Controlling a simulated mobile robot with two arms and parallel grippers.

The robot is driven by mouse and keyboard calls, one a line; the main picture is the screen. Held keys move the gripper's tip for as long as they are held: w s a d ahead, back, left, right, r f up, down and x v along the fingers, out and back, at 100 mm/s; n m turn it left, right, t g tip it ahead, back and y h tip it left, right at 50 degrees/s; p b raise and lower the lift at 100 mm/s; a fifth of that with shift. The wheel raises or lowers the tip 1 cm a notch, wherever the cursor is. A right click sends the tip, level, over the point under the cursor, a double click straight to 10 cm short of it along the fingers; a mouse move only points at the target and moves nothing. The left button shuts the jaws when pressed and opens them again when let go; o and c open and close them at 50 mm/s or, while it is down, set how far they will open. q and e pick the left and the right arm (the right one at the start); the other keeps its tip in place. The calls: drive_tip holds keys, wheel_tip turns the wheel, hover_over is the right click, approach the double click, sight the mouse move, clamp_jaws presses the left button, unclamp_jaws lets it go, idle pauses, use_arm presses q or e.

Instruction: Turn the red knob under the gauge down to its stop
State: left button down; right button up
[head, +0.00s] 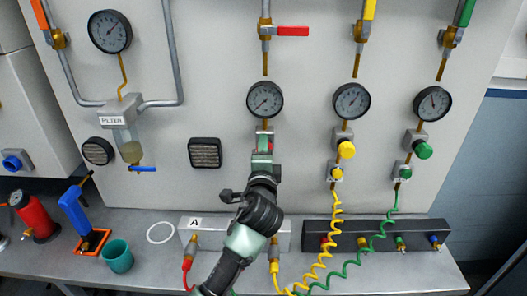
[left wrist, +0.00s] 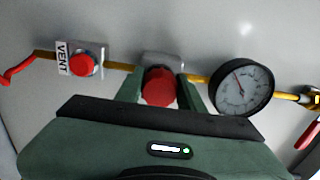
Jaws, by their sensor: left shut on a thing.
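The red knob (left wrist: 160,86) sits on a grey block on the brass pipe under the gauge (head: 265,100), which also shows in the left wrist view (left wrist: 242,87). My left gripper (head: 263,143) reaches up to the panel just below this gauge and mostly hides the knob in the head view. In the left wrist view the fingers of my left gripper (left wrist: 163,92) lie on both sides of the red knob, shut on it. The gauge needle points to the lower left in the head view. My right gripper is not in view.
A red valve handle (head: 292,31) lies level above the gauge. A red VENT button (left wrist: 82,65) is on the same pipe as the knob. Yellow (head: 346,149) and green (head: 423,151) knobs are to the right. Coiled hoses, a teal cup (head: 117,257) and a manifold (head: 400,232) occupy the bench.

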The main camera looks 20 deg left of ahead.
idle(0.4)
use_arm(q)
drive_tip(key=c, duration=0.9)
unclamp_jaws()
drive_tip(key=b+v, duration=0.2)
drive_tip(key=v, duration=0.6)
